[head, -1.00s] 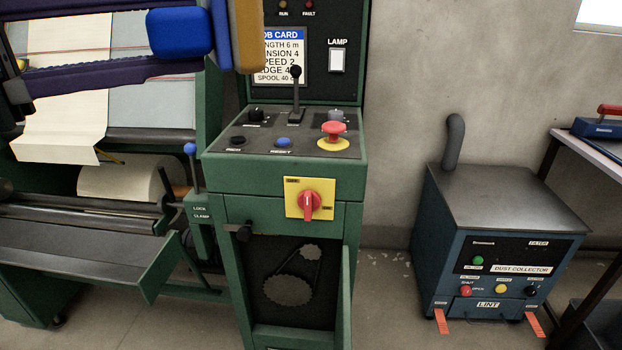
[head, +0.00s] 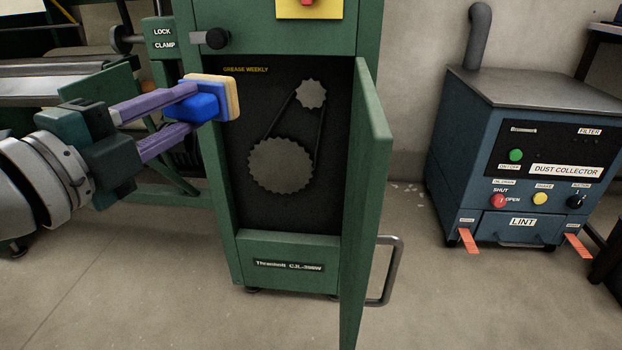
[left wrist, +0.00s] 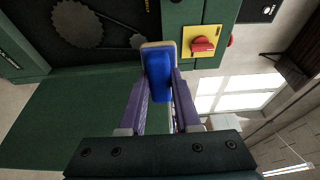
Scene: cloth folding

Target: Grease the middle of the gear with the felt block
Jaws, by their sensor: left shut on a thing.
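My left gripper (head: 188,120) is shut on the felt block (head: 232,98), which has a blue back and a tan felt face. The block is held at the left edge of the open cabinet, with its felt face turned right. In the left wrist view the block (left wrist: 158,76) sits between the purple fingers. The large toothed gear (head: 280,165) is inside the cabinet, to the right of and below the block and apart from it. A small gear (head: 311,93) is above it, linked by a dark belt or chain. My right gripper is not in view.
The green cabinet door (head: 370,200) stands open on the right side of the opening, with a grey handle (head: 388,270). A "GREASE WEEKLY" label (head: 246,70) is at the opening's top. The dust collector (head: 520,130) stands at the right.

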